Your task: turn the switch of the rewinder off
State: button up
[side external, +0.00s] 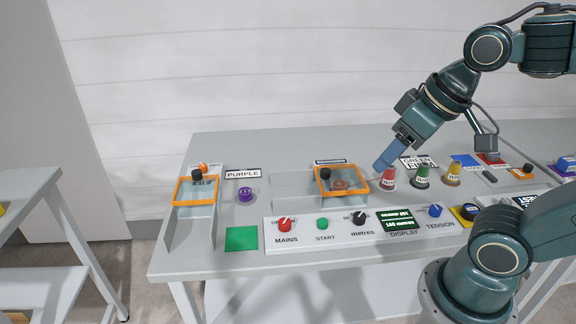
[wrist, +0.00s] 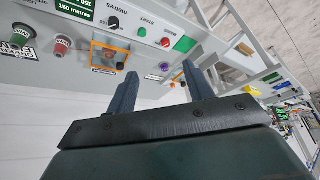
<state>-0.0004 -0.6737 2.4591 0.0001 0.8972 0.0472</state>
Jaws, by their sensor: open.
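My gripper (side external: 383,163) is open and empty, above the table near the red cone at the back. In the wrist view its two fingers (wrist: 160,72) stand apart with nothing between them. I cannot read which unit is labelled the rewinder. A middle unit (side external: 341,190) has an orange-framed clear cover, a black knob on it and an orange-brown round part under it; it also shows in the wrist view (wrist: 110,46). A similar orange-framed unit (side external: 196,204) stands at the left. The small labels behind both are unreadable.
A white front panel carries a red MAINS knob (side external: 285,224), green START button (side external: 322,224), black metres knob (side external: 359,218), display (side external: 396,221) and blue TENSION knob (side external: 435,210). Red (side external: 388,178), green (side external: 422,176) and yellow (side external: 453,173) cones stand behind. A purple knob (side external: 245,194) is at left.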

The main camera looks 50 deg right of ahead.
jog(key=w+m+g, duration=0.1)
jog(key=w+m, duration=0.1)
jog(key=w, duration=0.5)
jog(key=m+g, duration=0.4)
jog(key=m, duration=0.2)
send_over(285, 221)
notch_tip(285, 221, down, 15)
jog(key=shift+r, duration=0.1)
notch_tip(285, 221, down, 14)
jog(key=shift+r, duration=0.1)
jog(key=shift+c, duration=0.2)
jog(key=shift+n, duration=0.3)
jog(key=c, duration=0.9)
